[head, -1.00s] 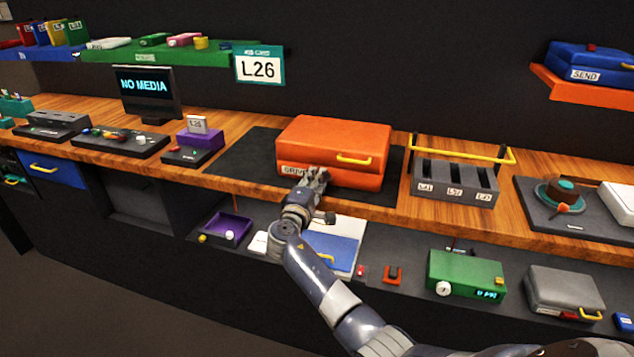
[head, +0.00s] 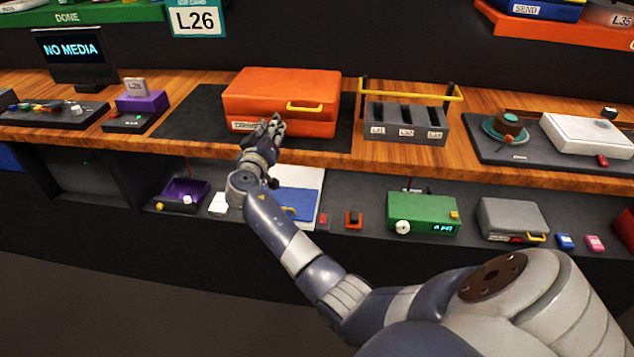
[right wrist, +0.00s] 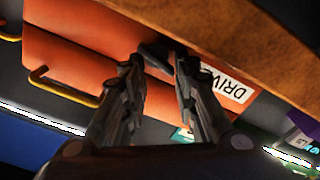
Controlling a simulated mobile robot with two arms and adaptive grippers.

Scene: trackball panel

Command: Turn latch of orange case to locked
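The orange case (head: 285,92) lies closed on a dark mat on the wooden bench, with a yellow handle (head: 305,107) on its front. In the right wrist view, the case (right wrist: 85,65) fills the upper middle, with its white DRIVE label (right wrist: 229,88). A small dark piece, apparently the latch (right wrist: 154,57), shows between my right fingertips. My right gripper (head: 270,126) is at the lower left of the case front, partly covering the label. Its fingers (right wrist: 158,65) stand apart, one on each side of the dark piece; contact cannot be told. My left gripper is out of view.
A grey slotted rack (head: 404,124) with a yellow bar stands right of the case. A purple block device (head: 142,103) stands to the left. A lower shelf below holds a green box (head: 422,212) and a grey case (head: 513,219). The bench edge (right wrist: 225,40) is close to my right fingers.

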